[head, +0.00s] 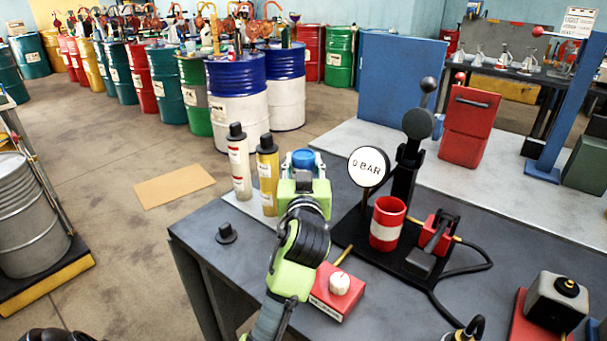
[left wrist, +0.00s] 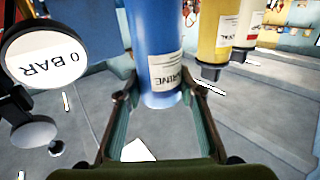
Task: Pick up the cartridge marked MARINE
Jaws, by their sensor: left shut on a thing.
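The blue cartridge (left wrist: 155,45) stands between my left gripper's fingers in the left wrist view. Its pale label shows letters ending in "RINE", and the rest is turned out of sight. In the head view only its blue top (head: 303,159) shows, beyond the gripper. My left gripper (head: 303,178) is shut on this cartridge; its fingers flank it in the left wrist view (left wrist: 160,110). I cannot tell whether the cartridge touches the surface below. A yellow cartridge (head: 267,175) and a cream cartridge (head: 239,162) stand upright to its left.
The round "0 BAR" gauge (head: 368,167) and a red and white cup (head: 387,223) stand close on the right. A red box with a white knob (head: 339,284) lies beside my left arm. The left part of the dark table (head: 205,235) is mostly clear.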

